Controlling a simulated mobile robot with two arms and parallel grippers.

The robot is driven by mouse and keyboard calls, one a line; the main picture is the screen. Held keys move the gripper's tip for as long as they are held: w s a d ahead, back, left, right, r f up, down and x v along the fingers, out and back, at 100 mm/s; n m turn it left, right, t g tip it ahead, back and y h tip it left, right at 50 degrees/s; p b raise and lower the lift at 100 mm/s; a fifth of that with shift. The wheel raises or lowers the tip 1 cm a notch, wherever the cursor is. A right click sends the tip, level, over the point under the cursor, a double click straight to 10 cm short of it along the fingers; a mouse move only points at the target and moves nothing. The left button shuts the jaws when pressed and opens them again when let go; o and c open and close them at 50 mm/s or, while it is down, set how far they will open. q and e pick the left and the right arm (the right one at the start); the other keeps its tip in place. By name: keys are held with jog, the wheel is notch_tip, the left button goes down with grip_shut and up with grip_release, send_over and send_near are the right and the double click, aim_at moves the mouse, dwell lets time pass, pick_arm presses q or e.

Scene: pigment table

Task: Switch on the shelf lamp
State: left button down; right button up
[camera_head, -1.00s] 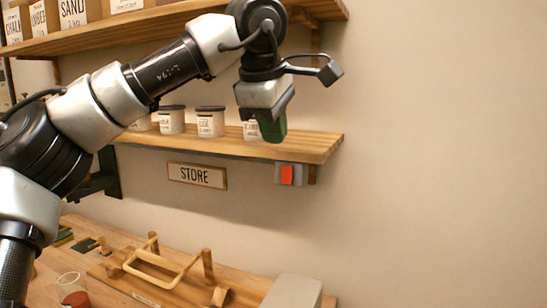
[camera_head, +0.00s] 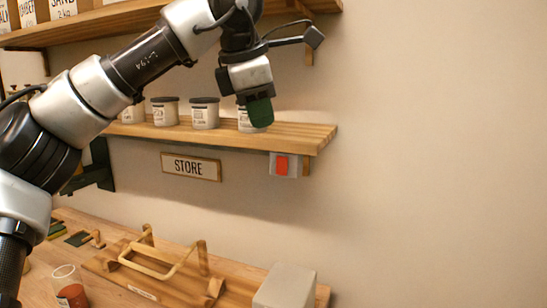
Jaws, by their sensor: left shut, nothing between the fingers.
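A small grey box with a red rocker switch (camera_head: 282,165) hangs under the right end of the lower shelf (camera_head: 300,136). No glowing lamp can be made out at the shelf. My left gripper (camera_head: 261,112) is shut, with dark green fingertips pointing down. In the picture it is above and a little left of the switch, in front of the rightmost jar on the shelf, and apart from the switch. It hides part of that jar. My right gripper is not in view.
White jars with dark lids (camera_head: 205,113) stand on the lower shelf. A STORE sign (camera_head: 191,166) is on the wall below. The wall at right is bare.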

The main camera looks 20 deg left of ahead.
pick_arm(q)
jog(key=a+n+h, duration=0.1)
jog(key=n, duration=0.9)
jog(key=s+a+f+n+h+p, duration=0.1)
jog(key=n, duration=0.9)
jog(key=s+a+f+n+t+h, duration=0.1)
jog(key=n, duration=1)
jog(key=shift+a+h+p, duration=0.3)
jog(key=shift+a+p, duration=0.05)
jog(key=shift+p, duration=0.05)
jog(key=shift+f, duration=0.1)
